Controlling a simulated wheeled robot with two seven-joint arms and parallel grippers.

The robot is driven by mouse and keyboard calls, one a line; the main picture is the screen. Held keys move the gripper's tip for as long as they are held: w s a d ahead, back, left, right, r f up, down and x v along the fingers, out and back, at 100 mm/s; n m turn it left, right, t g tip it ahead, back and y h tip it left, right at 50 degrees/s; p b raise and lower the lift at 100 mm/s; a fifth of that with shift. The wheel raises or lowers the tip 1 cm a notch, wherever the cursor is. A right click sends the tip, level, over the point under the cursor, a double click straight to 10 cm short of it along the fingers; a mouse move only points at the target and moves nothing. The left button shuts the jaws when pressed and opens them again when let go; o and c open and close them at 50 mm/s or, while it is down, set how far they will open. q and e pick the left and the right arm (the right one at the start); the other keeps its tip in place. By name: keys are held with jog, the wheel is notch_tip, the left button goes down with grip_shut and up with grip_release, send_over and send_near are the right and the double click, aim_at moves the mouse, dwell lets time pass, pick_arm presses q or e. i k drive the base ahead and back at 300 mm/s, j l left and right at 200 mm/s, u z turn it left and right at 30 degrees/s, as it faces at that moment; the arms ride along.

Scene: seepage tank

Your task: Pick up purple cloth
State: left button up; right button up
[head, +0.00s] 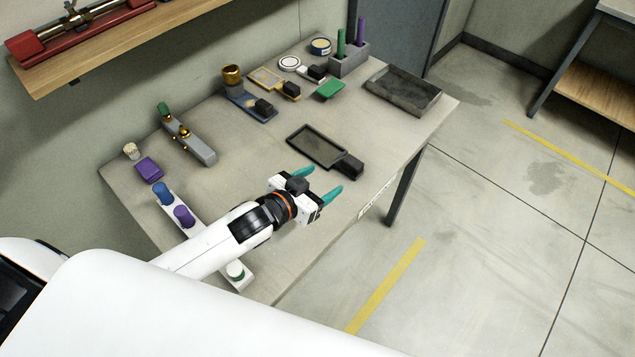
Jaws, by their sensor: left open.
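The purple cloth (149,168) looks like a small folded purple square. It lies on the left part of the grey table (240,160), near the wall side. My left gripper (322,181) reaches over the front middle of the table. Its two teal fingers are apart with nothing between them. It is well to the right of the cloth and not touching it. My right gripper is not in view.
A white rack (201,233) with blue and purple pieces stands near the cloth, partly behind my left arm. A grey block with brass fittings (190,139) is behind. A black-handled dark tray (318,147) lies beyond my gripper. A grey tray (402,89) sits far right.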

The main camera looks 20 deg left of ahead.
aim_at(148, 169)
jog(key=k+l, duration=0.3)
jog(key=k, duration=0.15)
jog(key=k+l, duration=0.3)
jog(key=k, duration=0.2)
